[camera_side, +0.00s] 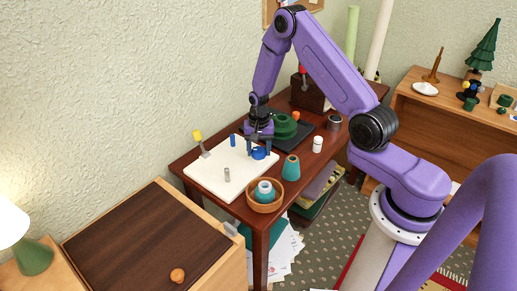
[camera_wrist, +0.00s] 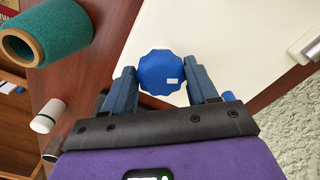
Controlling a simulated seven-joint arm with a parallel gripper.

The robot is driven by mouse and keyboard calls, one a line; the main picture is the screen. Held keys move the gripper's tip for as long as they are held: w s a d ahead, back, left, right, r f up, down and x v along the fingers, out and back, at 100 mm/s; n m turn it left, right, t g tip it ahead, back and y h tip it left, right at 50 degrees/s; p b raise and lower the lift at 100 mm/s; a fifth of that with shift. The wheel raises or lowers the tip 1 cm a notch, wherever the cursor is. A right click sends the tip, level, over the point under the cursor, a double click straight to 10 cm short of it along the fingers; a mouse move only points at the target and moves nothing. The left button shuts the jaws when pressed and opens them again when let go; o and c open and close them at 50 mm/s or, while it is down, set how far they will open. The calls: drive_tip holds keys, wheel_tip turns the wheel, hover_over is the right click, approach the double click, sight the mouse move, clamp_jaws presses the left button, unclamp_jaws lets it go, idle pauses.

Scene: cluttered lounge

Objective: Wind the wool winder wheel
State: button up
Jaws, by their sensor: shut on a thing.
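The blue wheel with a scalloped rim (camera_wrist: 160,72) sits over the white board (camera_side: 211,180) near the board's right side. It also shows small in the side view (camera_side: 258,154). My gripper (camera_side: 259,146) reaches down over it. In the wrist view its two fingers (camera_wrist: 161,80) stand on either side of the wheel, shut on its rim. The underside of the wheel and any axle are hidden.
A teal cone (camera_side: 291,168) and a wooden bowl (camera_side: 264,205) with a spool stand near the board. A white bottle (camera_side: 318,144) stands to the right. A green round object (camera_side: 285,126) on a dark base is behind the gripper. The cabinet top (camera_side: 145,240) is mostly clear.

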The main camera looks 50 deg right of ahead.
sight(260, 150)
drive_tip(key=n, duration=0.6)
drive_tip(key=shift+d+n, duration=0.1)
drive_tip(key=shift+n, duration=0.2)
drive_tip(key=n, duration=0.5)
drive_tip(key=shift+d+r+n, duration=0.1)
drive_tip(key=shift+n, duration=0.2)
drive_tip(key=o, duration=1.1)
drive_tip(key=shift+c, duration=0.2)
wheel_tip(260, 150, up, 17)
drive_tip(key=shift+r, duration=0.2)
